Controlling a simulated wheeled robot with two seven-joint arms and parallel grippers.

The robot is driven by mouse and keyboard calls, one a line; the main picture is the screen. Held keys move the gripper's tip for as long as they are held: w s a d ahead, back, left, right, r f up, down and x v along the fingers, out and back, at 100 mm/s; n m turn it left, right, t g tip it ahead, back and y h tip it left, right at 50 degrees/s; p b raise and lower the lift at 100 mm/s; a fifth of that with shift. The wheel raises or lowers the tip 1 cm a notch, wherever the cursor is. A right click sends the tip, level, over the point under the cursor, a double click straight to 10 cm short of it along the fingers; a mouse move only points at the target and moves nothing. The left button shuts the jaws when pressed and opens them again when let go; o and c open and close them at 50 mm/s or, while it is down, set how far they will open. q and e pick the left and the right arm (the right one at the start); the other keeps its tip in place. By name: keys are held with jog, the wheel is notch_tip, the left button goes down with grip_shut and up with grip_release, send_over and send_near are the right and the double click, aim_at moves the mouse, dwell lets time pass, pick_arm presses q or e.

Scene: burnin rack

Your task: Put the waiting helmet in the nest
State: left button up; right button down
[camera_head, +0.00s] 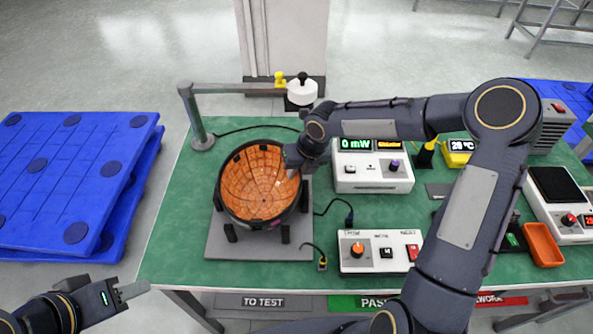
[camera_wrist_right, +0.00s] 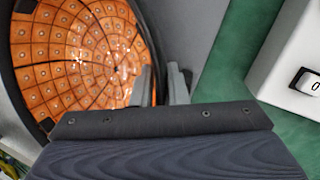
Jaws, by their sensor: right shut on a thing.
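The helmet (camera_head: 262,190), a black bowl with a tiled orange inside, is open side up over the nest (camera_head: 218,246), a grey plate with short black posts. I cannot tell whether it rests on the posts or hangs just above them. My right gripper (camera_head: 293,162) is shut on the helmet's rim at its right side. In the right wrist view the two grey fingers (camera_wrist_right: 162,88) straddle the rim, and the orange inside (camera_wrist_right: 75,60) fills the upper left. My left gripper (camera_head: 128,291) is at the lower left, off the table, away from the helmet; its jaw gap is unclear.
A post with a horizontal arm (camera_head: 235,88) carrying a white head (camera_head: 302,90) stands behind the nest. A power meter (camera_head: 372,180) and a control box (camera_head: 380,252) stand to the right. Black cables lie beside the nest. An orange tray (camera_head: 543,245) is far right.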

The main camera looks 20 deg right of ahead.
jog(key=shift+a, duration=0.1)
jog(key=shift+f, duration=0.2)
jog(key=c, duration=1.4)
grip_release()
jog(key=shift+c, duration=0.2)
